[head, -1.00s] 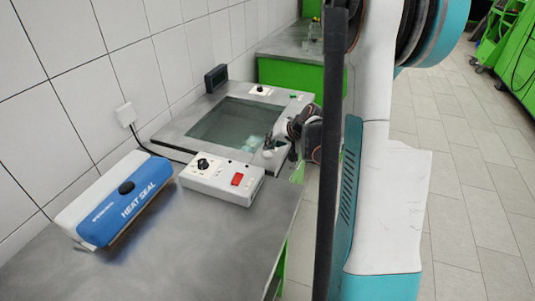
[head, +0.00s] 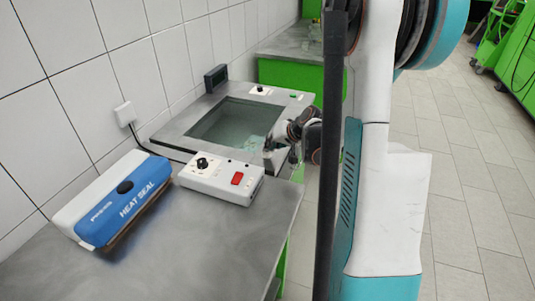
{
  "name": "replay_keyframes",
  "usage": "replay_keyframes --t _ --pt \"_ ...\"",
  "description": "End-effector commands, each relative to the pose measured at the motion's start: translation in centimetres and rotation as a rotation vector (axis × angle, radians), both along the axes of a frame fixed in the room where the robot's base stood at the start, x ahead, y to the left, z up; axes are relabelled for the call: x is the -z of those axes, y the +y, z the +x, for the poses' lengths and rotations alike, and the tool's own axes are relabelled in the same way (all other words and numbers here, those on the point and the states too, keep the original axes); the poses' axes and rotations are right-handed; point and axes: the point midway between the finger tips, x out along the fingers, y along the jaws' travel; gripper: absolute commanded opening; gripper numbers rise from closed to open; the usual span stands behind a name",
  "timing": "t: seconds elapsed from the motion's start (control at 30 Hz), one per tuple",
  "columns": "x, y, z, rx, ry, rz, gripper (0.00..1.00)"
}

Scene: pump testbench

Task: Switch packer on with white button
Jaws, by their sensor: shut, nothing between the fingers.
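The heat sealer (head: 112,203), blue and white with "HEAT SEAL" on its side and a dark round knob on top, lies on the grey bench at the left. A white control box (head: 222,181) with a black dial and a red rocker switch (head: 237,178) sits to its right. I cannot make out a white button clearly. My gripper (head: 269,160) is shut and empty, pointing down just behind the box's right end. I cannot tell whether it touches anything. Its far side is hidden by its own body.
A sunken water basin (head: 226,121) with a grey rim lies behind the box, with a dark display (head: 215,77) at its back left. A tiled wall bounds the left. The grey bench (head: 190,250) is clear in front. A green cabinet (head: 292,76) stands farther back.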

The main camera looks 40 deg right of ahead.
Motion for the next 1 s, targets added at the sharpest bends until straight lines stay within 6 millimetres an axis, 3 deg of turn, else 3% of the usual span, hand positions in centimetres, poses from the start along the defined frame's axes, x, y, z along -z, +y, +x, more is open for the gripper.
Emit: replay_keyframes --t 0.67,1.0 --pt "0.6 0.0 0.0 0.000 0.000 0.000 0.00" --pt "-0.8 0.0 0.0 0.000 0.000 0.000 0.00"
